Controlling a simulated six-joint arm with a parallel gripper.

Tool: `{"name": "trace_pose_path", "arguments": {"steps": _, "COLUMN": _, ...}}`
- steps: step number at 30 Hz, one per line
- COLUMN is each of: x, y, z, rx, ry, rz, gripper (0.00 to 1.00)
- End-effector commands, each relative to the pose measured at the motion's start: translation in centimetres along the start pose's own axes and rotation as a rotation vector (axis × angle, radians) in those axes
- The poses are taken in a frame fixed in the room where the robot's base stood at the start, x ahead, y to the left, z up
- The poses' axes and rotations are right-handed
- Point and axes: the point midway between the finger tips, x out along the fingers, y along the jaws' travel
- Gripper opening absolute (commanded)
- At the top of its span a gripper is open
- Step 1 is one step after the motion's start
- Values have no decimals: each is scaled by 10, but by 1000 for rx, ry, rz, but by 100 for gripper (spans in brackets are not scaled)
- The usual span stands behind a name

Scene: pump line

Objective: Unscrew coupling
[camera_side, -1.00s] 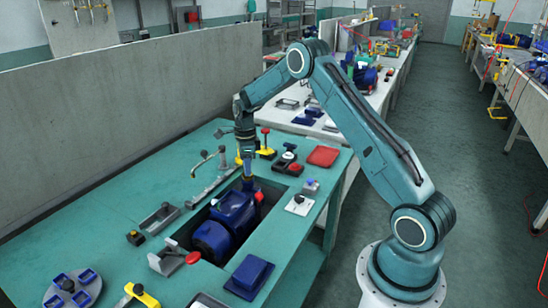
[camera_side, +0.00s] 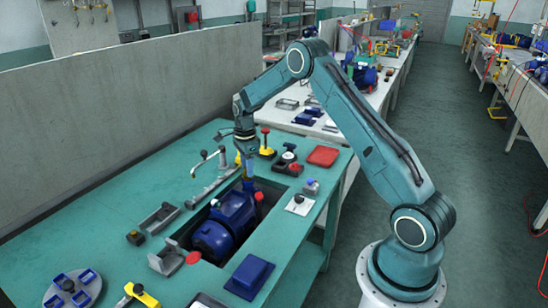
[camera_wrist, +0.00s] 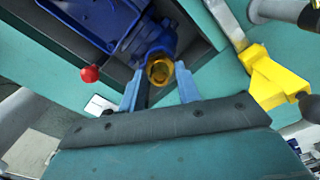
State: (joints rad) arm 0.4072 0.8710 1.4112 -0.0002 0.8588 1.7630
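The blue pump (camera_side: 230,218) lies in a recess in the teal bench; it also shows in the wrist view (camera_wrist: 95,18). The brass-coloured ring of the coupling (camera_wrist: 160,71) sits at the end of the pump's blue neck (camera_wrist: 153,42). My gripper (camera_wrist: 159,72) has its two blue-grey fingers apart, one on each side of the ring. A narrow gap seems to show beside the ring; contact is hard to tell. In the side view my gripper (camera_side: 248,178) points down at the pump's far end, and the coupling is mostly hidden there.
A yellow clamp (camera_wrist: 275,82) stands close to the right of my gripper in the wrist view. A red knob (camera_wrist: 90,73) is on the left. In the side view a red pad (camera_side: 323,156), a dark blue block (camera_side: 249,274) and metal brackets (camera_side: 160,218) lie around the recess.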

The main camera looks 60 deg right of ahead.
Motion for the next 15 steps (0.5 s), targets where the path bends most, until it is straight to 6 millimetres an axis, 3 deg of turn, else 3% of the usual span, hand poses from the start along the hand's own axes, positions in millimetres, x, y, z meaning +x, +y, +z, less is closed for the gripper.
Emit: {"name": "trace_pose_path", "arguments": {"steps": 15, "x": -22, "y": 0, "z": 0, "rx": 1, "ry": 0, "rz": -1, "gripper": 33}}
